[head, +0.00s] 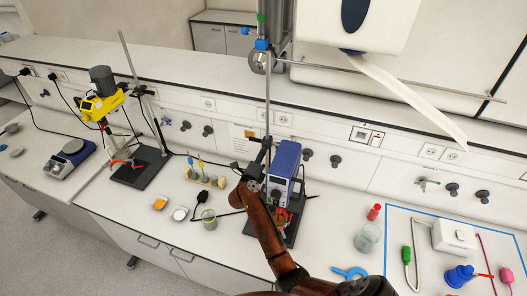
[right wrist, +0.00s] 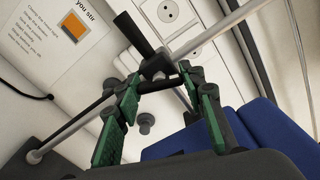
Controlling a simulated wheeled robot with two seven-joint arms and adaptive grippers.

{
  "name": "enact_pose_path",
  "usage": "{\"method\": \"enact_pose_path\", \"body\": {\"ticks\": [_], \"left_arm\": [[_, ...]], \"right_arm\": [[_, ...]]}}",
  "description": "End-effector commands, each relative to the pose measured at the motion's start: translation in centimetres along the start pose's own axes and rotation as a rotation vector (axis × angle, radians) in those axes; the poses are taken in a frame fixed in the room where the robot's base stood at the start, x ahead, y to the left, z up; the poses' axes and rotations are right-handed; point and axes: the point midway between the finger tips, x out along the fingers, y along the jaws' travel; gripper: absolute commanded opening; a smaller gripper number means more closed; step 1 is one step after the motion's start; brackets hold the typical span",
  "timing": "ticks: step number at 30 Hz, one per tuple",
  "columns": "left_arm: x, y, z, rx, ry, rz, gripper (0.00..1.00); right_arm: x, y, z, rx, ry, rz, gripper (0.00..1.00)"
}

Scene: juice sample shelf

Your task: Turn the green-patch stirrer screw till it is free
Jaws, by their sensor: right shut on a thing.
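The stirrer stand has a tall metal rod (head: 267,100) with a dark clamp (head: 264,146) on it, beside the blue stirrer housing (head: 284,160). My right gripper (head: 256,172) is at this clamp. In the right wrist view its green-padded fingers (right wrist: 160,86) come together on a dark clamp screw (right wrist: 161,66) close to the rod (right wrist: 205,30). The fingers cover part of the screw, and I cannot make out a green patch on it. A green patch (head: 261,18) shows higher up, near the metal boss on the rod. My left gripper is not in view.
A yellow stirrer (head: 102,104) stands on a black base at the left. A bottle rack (head: 204,178) and beaker (head: 209,219) are left of my arm. A beaker (head: 367,237) and blue-framed area (head: 388,225) are at the right. A sign (right wrist: 72,30) hangs behind.

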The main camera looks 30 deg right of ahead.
Motion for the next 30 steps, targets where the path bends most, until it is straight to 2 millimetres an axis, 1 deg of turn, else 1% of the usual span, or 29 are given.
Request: {"method": "enact_pose_path", "body": {"ticks": [6,13,21,30], "left_arm": [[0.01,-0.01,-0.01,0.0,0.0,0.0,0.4],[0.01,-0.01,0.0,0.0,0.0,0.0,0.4],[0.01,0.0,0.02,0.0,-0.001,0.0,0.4],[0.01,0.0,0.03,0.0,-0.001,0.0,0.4]], "right_arm": [[-0.04,0.07,0.01,-0.17,0.001,0.002,0.13],[-0.05,0.08,0.04,-0.298,0.0,0.002,0.13],[-0.04,0.08,0.06,-0.368,-0.001,0.001,0.13],[-0.04,0.08,0.06,-0.38,-0.001,0.001,0.13]]}}
